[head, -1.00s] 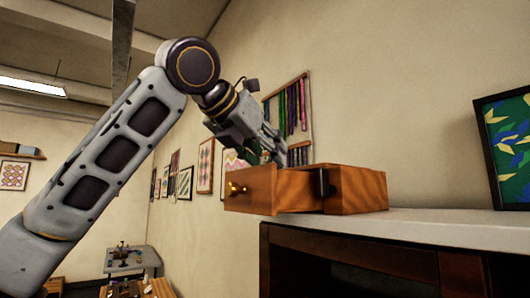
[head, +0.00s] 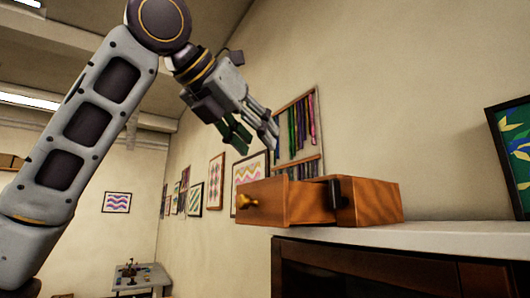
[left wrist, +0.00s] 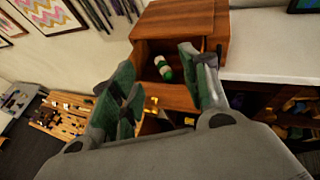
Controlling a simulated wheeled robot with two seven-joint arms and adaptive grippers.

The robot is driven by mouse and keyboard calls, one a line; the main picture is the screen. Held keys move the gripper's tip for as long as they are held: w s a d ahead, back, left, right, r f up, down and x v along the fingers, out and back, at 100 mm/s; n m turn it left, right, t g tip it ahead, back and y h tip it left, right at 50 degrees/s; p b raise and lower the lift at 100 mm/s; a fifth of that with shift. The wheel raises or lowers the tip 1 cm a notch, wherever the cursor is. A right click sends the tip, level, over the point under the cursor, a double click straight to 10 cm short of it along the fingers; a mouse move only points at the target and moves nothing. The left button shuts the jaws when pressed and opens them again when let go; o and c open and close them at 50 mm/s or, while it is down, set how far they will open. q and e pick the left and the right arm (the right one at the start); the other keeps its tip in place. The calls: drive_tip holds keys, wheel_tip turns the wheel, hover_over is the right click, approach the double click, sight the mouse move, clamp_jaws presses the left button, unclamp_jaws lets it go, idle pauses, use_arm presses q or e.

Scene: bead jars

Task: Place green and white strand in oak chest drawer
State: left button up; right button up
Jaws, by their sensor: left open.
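The oak chest (head: 368,201) stands on a white-topped cabinet, with its drawer (head: 262,202) pulled out toward the left. In the left wrist view, the green and white strand (left wrist: 163,68) lies inside the open drawer, whose front (left wrist: 172,95) shows below it. My left gripper (head: 255,139) is open and empty, above the drawer and apart from it. Its green-padded fingers also show in the left wrist view (left wrist: 160,90), spread to either side of the drawer. The drawer's inside is hidden in the head view. My right gripper is not in view.
The cabinet's white top (head: 450,233) is clear to the right of the chest. A framed picture (head: 515,150) stands at the right. A wall rack of coloured strands (head: 298,130) hangs behind the chest. A grey table (head: 140,277) stands far off at the lower left.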

use_arm(q)
drive_tip(key=shift+v, duration=1.8)
